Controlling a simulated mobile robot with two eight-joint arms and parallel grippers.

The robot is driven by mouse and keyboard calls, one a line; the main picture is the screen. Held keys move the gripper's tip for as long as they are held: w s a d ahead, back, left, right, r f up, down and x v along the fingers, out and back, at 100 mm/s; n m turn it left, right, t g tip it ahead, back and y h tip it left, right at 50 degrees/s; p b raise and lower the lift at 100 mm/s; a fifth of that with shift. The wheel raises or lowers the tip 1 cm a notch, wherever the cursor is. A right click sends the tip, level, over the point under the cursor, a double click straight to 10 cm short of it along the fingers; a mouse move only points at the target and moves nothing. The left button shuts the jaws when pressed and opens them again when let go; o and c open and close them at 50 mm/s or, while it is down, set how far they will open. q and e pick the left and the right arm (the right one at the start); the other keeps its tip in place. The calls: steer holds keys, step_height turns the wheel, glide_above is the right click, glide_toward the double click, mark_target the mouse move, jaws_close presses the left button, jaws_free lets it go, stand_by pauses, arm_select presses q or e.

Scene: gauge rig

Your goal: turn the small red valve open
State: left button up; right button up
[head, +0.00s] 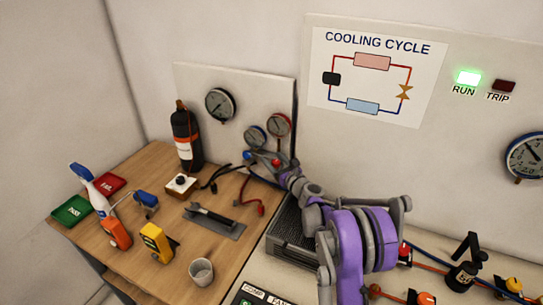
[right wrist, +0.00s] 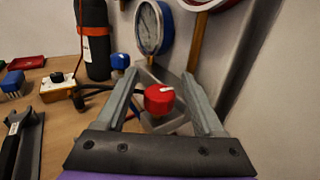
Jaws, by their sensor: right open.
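The small red valve (right wrist: 160,99) is a round red knob with a white mark on top, on the manifold below the gauges. In the right wrist view it sits between the two fingers of my right gripper (right wrist: 163,95), which is open around it. I cannot tell whether either finger touches it. In the head view the red valve (head: 276,162) shows small at the end of my right arm, beside my right gripper (head: 268,163). A blue valve (right wrist: 120,61) stands to its left on the same manifold. My left gripper is not in view.
Two gauges (head: 256,137) (head: 279,125) hang above the manifold, close to the gripper. A black bottle (head: 187,138) stands to the left. Hoses (head: 216,176) run over the wooden table (head: 160,198). A wall edge (right wrist: 250,70) rises close on the right.

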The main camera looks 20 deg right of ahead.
steer(key=shift+w+a, duration=0.1)
steer(key=shift+w, duration=0.65)
jaws_close()
